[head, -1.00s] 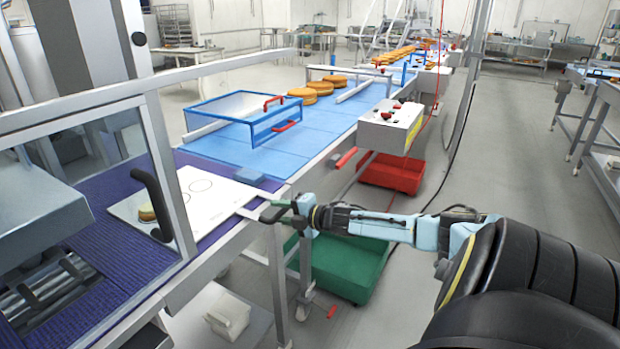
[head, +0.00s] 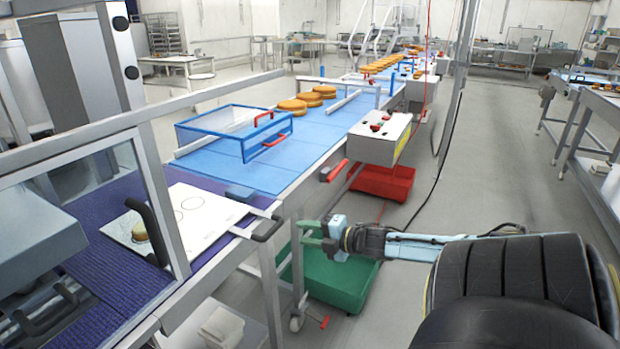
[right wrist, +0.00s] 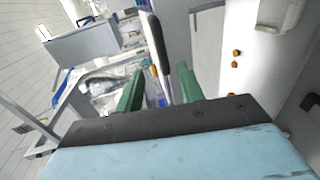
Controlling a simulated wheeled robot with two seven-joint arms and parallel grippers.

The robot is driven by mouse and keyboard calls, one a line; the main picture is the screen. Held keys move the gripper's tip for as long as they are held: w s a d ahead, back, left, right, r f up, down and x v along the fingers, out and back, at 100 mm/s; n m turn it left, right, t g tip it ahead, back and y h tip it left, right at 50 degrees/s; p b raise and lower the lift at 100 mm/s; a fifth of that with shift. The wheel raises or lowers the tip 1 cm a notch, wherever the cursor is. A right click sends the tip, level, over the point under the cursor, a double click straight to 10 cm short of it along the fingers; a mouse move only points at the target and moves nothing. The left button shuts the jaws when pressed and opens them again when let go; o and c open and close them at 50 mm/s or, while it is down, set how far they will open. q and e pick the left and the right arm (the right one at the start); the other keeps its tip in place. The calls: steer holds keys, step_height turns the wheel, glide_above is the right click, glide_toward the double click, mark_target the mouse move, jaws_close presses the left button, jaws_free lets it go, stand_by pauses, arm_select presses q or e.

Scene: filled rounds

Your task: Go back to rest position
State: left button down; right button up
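My right gripper (head: 302,234) is in the aisle beside the conveyor, right of the black handle (head: 268,229) of a white board (head: 195,222). Its two green fingers are apart, with a gap to the handle. In the right wrist view the fingers (right wrist: 160,92) also stand apart. A dark bar shows between them, but I cannot tell whether it is the handle. The board lies on the purple belt, with printed circles and a round filled piece (head: 140,230) on it. My left gripper is not in view.
A green crate (head: 345,280) stands on the floor below my right gripper, and a red crate (head: 385,182) is behind it. A control box (head: 378,140) juts from the conveyor's side. The blue belt (head: 235,165) carries several rounds. The aisle floor (head: 480,190) to the right is open.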

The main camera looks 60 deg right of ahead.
steer(key=shift+s, duration=0.15)
stand_by(0.5)
steer(key=s+d+f+m+g+h, duration=0.1)
steer(key=s+f+m+g+h, duration=0.2)
steer(key=f, duration=0.5)
steer(key=s+f+m+h, duration=0.1)
steer(key=s+f+m, duration=0.4)
steer(key=f, duration=0.4)
steer(key=s+a+f+m+g, duration=0.2)
steer(key=s+a+f, duration=0.1)
steer(key=s+f, duration=0.3)
steer(key=s+a+f+m+g, duration=0.2)
steer(key=s+a+f, duration=0.25)
steer(key=f, duration=0.35)
steer(key=s+a+f+m+g, duration=0.1)
steer(key=s+a+f+g, duration=0.1)
steer(key=s+a+f, duration=0.3)
steer(key=s+a+f+m+g+y, duration=0.1)
steer(key=s+a+f, duration=0.4)
steer(key=a, duration=0.7)
steer(key=s+a+f+m+g+y, duration=0.1)
steer(key=s+a+f+g, duration=0.3)
steer(key=s+a, duration=0.4)
steer(key=shift+s+a+f+m+g, duration=0.15)
steer(key=shift+a+f+m+g, duration=0.3)
steer(key=shift+m, duration=0.45)
